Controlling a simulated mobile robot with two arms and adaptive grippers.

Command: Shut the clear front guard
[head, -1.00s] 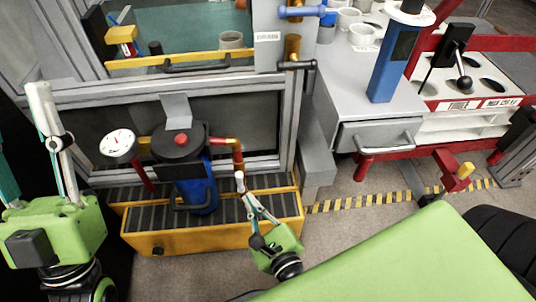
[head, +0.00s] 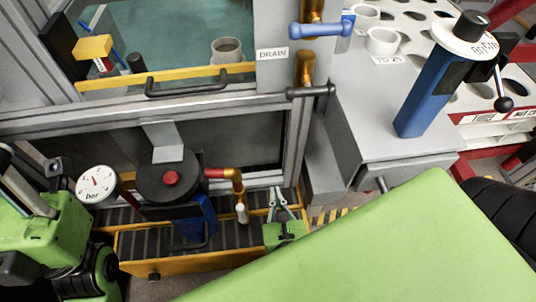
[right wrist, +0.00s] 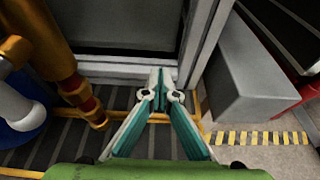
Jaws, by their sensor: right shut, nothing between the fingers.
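The clear front guard appears as a see-through pane (head: 160,50) with a yellow bar (head: 130,82) along its lower edge. A black handle (head: 187,86) is fixed at the bar. How far the guard is open, I cannot tell. My right gripper (head: 278,195) is low, below and to the right of the handle, apart from it. In the right wrist view its fingers (right wrist: 160,82) meet at the tips, shut and empty, in front of the grey frame. My left gripper (head: 25,190) is at the left edge, partly cut off, its fingers unclear.
A blue filter unit with a red button (head: 171,179), a gauge (head: 96,185) and copper pipe (head: 235,178) stands below the guard on a yellow-edged grate (head: 140,240). A blue drain valve lever (head: 320,30) is right of the guard. A grey bench (head: 375,130) is further right.

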